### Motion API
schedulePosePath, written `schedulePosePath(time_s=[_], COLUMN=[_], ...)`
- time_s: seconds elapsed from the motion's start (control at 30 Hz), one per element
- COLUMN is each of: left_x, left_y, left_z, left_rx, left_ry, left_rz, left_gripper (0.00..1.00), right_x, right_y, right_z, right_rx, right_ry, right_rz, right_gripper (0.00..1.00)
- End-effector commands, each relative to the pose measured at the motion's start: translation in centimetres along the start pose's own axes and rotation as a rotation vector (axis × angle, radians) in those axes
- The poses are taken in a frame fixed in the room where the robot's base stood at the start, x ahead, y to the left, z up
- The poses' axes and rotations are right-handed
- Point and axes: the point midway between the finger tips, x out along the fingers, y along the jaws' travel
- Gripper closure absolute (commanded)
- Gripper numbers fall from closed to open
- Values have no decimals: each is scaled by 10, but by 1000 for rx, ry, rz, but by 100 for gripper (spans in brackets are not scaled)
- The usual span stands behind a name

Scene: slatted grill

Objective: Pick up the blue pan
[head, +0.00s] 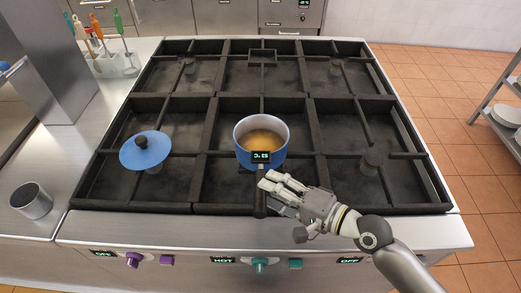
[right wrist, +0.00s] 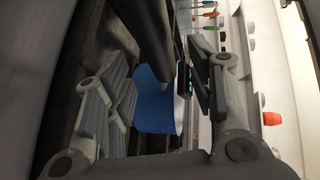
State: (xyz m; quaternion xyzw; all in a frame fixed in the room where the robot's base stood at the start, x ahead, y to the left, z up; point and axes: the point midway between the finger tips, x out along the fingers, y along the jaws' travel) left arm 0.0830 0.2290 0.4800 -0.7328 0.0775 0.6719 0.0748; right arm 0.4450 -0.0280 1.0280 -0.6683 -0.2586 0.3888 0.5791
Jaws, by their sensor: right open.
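The blue pan (head: 243,153) sits upright on the grill's front middle section, with yellowish liquid inside. Its black handle (head: 261,203) points toward the front edge, and a small display reading green digits is at the handle's base. My right gripper (head: 266,181) is open beside the handle, coming from the right. In the right wrist view the fingers (right wrist: 160,100) are spread apart, with the pan's blue wall (right wrist: 150,112) beyond them and the dark handle (right wrist: 148,40) running in from the top. Whether the fingers touch the handle is unclear. My left gripper is out of view.
A blue lid (head: 133,153) with a black knob lies on the grill (head: 330,199) at the left. A metal cup (head: 33,203) and a utensil holder (head: 116,66) stand on the left counter. Knobs (head: 260,265) line the front panel. The right grill sections are clear.

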Motion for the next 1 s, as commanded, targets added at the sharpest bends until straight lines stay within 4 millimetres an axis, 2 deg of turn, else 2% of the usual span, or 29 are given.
schedulePosePath(time_s=[0.13, 0.4, 0.7, 1.0], left_x=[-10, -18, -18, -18], left_y=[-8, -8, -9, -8], left_z=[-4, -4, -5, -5], left_rx=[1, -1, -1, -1], left_ry=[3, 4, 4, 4], left_rz=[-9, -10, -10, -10], left_gripper=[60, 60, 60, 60], right_x=[17, 46, 49, 49], right_y=[-4, -2, -1, -1], right_z=[-4, -7, -6, -6], right_rx=[0, 0, -1, -1], right_ry=[0, 0, 0, 0], right_rz=[-2, 0, 0, 1], right_gripper=[50, 50, 51, 89])
